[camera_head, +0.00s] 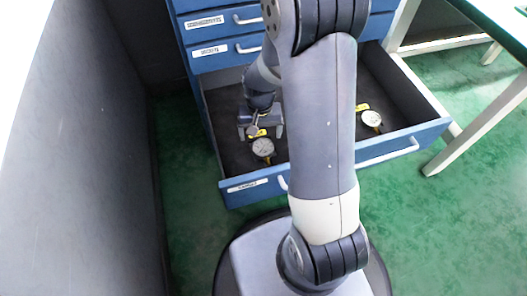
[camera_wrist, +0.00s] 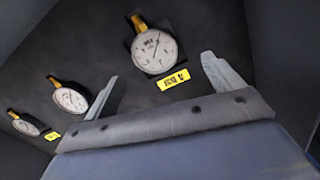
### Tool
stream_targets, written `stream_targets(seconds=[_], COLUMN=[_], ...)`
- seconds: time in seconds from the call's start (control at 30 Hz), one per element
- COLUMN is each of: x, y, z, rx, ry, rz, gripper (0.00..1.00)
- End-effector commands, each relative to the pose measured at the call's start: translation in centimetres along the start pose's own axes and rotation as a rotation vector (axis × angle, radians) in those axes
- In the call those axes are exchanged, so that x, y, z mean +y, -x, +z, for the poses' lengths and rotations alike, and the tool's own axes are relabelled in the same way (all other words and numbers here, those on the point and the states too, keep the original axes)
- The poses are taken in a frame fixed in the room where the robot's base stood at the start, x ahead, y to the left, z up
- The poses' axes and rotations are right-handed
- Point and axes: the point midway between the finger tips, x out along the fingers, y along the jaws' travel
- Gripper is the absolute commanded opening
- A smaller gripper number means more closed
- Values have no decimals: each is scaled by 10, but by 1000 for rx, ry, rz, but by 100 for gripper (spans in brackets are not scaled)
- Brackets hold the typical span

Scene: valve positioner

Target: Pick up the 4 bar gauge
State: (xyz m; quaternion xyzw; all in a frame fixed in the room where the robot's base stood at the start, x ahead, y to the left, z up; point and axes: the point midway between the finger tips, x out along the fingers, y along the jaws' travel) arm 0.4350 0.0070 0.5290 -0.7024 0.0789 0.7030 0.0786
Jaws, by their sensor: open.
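Several round white-faced gauges with brass stems lie in the open drawer (camera_head: 400,139). In the wrist view, the nearest gauge (camera_wrist: 155,50) lies just beyond my fingertips, with a yellow label (camera_wrist: 173,79) beside it. A second gauge (camera_wrist: 70,99) lies left of it near my left finger, and a third gauge (camera_wrist: 26,126) is farther left. The label writing is too small to read, so I cannot tell which is the 4 bar gauge. My gripper (camera_wrist: 160,80) is open and empty, low inside the drawer. In the head view, one gauge (camera_head: 263,148) shows beside my gripper (camera_head: 262,131).
Another gauge (camera_head: 372,119) with a yellow label lies in the drawer's right part. My arm hides the drawer's middle. Shut blue drawers (camera_head: 222,34) stand above. A dark wall (camera_head: 80,150) is close on the left, and a table leg (camera_head: 475,130) stands on the right.

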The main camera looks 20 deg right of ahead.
Motion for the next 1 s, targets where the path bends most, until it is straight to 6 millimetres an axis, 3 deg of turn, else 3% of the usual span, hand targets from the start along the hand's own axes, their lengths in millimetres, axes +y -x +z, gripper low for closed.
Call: stream_targets(seconds=[0.27, 0.57, 0.83, 1.0], x=[2, 8, 8, 8], y=[-20, -62, -64, -63], z=[0, 0, -1, -1], rx=[0, -2, 1, 1], ry=[-1, -1, 0, 0], rz=[0, 0, 0, 0], gripper=[87, 87, 87, 73])
